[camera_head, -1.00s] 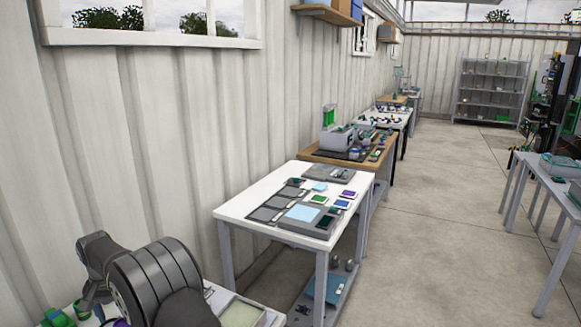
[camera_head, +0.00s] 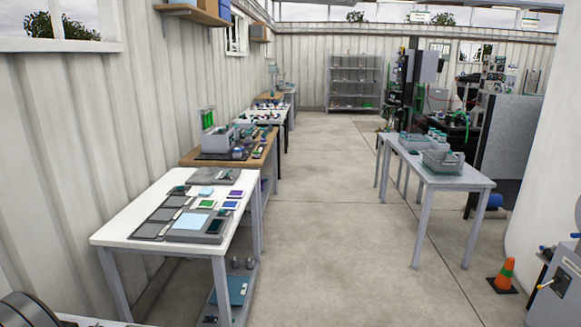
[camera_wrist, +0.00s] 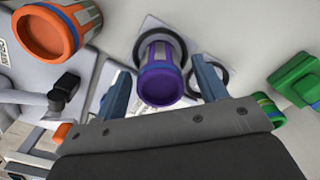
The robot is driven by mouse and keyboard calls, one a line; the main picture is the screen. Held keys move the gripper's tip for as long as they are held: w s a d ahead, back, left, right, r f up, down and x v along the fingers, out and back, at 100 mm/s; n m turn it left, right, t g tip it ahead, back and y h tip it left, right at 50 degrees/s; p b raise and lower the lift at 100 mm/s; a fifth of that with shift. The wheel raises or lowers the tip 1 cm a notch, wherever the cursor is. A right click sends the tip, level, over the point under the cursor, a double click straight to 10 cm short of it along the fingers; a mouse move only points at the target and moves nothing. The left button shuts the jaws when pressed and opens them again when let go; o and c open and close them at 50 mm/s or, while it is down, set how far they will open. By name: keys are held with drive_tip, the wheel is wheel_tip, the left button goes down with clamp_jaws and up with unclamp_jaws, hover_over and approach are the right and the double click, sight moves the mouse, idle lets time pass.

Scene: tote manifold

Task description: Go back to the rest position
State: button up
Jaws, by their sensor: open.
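My gripper (camera_wrist: 162,85) shows in the wrist view with its two fingers apart and nothing gripped. A purple-rimmed grey cylinder (camera_wrist: 160,80) shows between the fingers, beyond them, near a dark ring on a pale surface. An orange-rimmed cylinder (camera_wrist: 45,33) is at the upper left. A green part (camera_wrist: 295,80) is at the right edge, beside another small cylinder with a green rim (camera_wrist: 268,108). In the head view only a grey piece of my arm shows at the bottom left corner; my gripper is out of that view.
In the head view, a white table (camera_head: 125,228) with flat trays and coloured tiles stands at left. A grey table (camera_head: 460,180) with bins stands at right. An orange cone (camera_head: 504,276) is on the floor. The central aisle is clear.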

wheel_tip(320, 180, up, 17)
wheel_tip(320, 180, down, 17)
drive_tip(key=shift+f, duration=0.1)
wheel_tip(320, 180, up, 8)
drive_tip(key=shift+f, duration=0.2)
drive_tip(key=shift+w+d+r, duration=0.25)
drive_tip(key=shift+w+d, duration=0.2)
drive_tip(key=shift+w, duration=0.25)
drive_tip(key=w+d+r+m, duration=0.1)
drive_tip(key=w+d, duration=0.6)
drive_tip(key=d, duration=0.3)
drive_tip(key=w+d+r+m, duration=0.1)
drive_tip(key=w+d+m, duration=0.1)
drive_tip(key=w+d, duration=0.5)
drive_tip(key=w+d+r+m, duration=0.1)
drive_tip(key=w+d+m, duration=0.1)
drive_tip(key=w+d, duration=0.6)
drive_tip(key=d, duration=0.6)
drive_tip(key=shift+d+r, duration=0.15)
drive_tip(key=shift+d, duration=0.05)
